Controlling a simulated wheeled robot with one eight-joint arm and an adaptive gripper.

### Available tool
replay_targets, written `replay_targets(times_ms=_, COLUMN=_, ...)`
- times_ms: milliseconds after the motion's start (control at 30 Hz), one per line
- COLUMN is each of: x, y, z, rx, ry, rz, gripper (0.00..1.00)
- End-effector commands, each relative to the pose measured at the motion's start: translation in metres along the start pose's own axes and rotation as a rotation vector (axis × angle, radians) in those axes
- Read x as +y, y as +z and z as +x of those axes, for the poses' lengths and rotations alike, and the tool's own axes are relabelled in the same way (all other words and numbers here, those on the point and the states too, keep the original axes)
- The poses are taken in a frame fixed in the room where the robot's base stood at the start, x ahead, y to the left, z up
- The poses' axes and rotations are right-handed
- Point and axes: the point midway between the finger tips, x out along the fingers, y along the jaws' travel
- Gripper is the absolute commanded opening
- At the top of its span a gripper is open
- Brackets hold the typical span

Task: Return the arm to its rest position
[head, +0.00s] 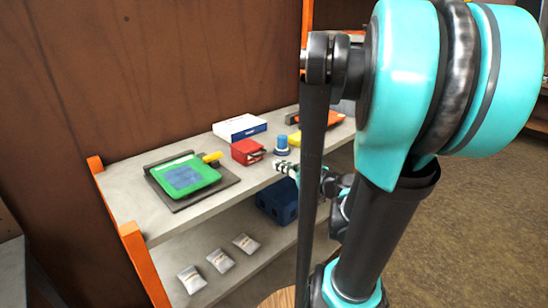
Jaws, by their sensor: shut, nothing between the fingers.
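My arm, teal and dark grey, fills the right half of the head view, in front of a shelf unit (136,203). My gripper (283,167) shows small beyond the arm's dark link, close to the front edge of the upper shelf board. It is shut, with nothing seen held in it. Part of the wrist behind it is hidden by the arm.
The upper board holds a green device (185,176) on a dark tray, a red box (247,151), a white-blue box (239,127) and a blue-topped cylinder (282,144). Below are a dark blue bin (277,203) and small packets (220,261). Open floor (458,220) lies right.

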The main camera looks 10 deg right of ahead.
Motion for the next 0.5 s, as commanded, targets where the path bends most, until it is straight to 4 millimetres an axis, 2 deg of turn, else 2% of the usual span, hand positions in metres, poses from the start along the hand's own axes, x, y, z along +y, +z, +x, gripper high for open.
replay_targets(times_ms=100, x=0.001, y=0.007, z=-0.009, rx=0.0, ry=0.002, rz=0.001, gripper=0.0)
replay_targets(times_ms=333, x=-0.004, y=0.018, z=-0.013, rx=-0.026, ry=-0.011, rz=0.013, gripper=0.0)
replay_targets(times_ms=433, x=-0.017, y=0.037, z=-0.01, rx=-0.114, ry=-0.04, rz=0.06, gripper=0.0)
replay_targets(times_ms=500, x=-0.03, y=0.058, z=-0.009, rx=-0.217, ry=-0.061, rz=0.11, gripper=0.0)
